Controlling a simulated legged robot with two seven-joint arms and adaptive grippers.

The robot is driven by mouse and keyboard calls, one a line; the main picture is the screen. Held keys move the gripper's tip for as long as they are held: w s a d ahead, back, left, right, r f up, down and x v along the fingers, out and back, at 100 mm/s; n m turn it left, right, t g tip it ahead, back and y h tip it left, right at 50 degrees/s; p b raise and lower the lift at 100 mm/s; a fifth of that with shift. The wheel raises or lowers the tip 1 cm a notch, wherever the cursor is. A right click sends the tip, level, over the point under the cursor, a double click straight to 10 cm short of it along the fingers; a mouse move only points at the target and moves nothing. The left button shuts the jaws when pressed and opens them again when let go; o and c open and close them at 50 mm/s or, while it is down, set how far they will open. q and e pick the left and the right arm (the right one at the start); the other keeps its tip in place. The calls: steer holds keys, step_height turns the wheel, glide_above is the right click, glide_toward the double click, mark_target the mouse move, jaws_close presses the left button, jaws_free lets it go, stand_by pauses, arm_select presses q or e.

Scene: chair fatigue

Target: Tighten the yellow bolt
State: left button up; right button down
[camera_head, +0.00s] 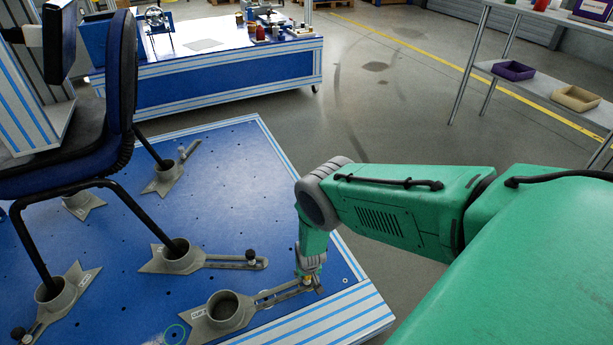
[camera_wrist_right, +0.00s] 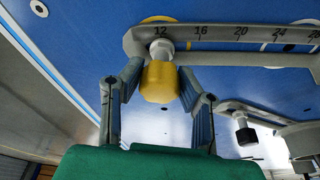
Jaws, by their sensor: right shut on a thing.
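The yellow bolt (camera_wrist_right: 160,82) has a knob-like head and a pale shank that meets the slotted arm of a grey clamp (camera_wrist_right: 225,33), near the 12 mark. My right gripper (camera_wrist_right: 160,72) is shut on the bolt head, one finger on each side. In the head view my right gripper (camera_head: 309,272) reaches down to the outer end of the clamp's slotted arm (camera_head: 282,294), near the corner of the blue platform (camera_head: 225,200). The bolt is mostly hidden there, with only a little yellow showing. My left gripper is not in view.
A dark chair (camera_head: 75,170) stands on the platform at left, its legs in several grey clamp sockets. A neighbouring clamp has a black bolt (camera_head: 250,255). A blue workbench (camera_head: 210,75) stands behind, and a shelf (camera_head: 540,85) with bins stands at right. Grey floor lies between.

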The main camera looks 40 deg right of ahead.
steer(key=shift+f+m+b, duration=0.15)
steer(key=shift+m+b, duration=0.45)
steer(key=shift+b, duration=0.2)
steer(key=shift+m, duration=0.5)
steer(key=shift+m+g+h, duration=0.3)
steer(key=shift+m+g, duration=0.1)
steer(key=shift+m, duration=0.5)
steer(key=shift+d, duration=0.1)
steer(key=m, duration=0.4)
steer(key=shift+s+g+h, duration=0.1)
steer(key=shift+g+h, duration=0.2)
steer(key=shift+g, duration=0.1)
steer(key=c, duration=1.2)
jaws_free()
steer(key=shift+o, duration=0.2)
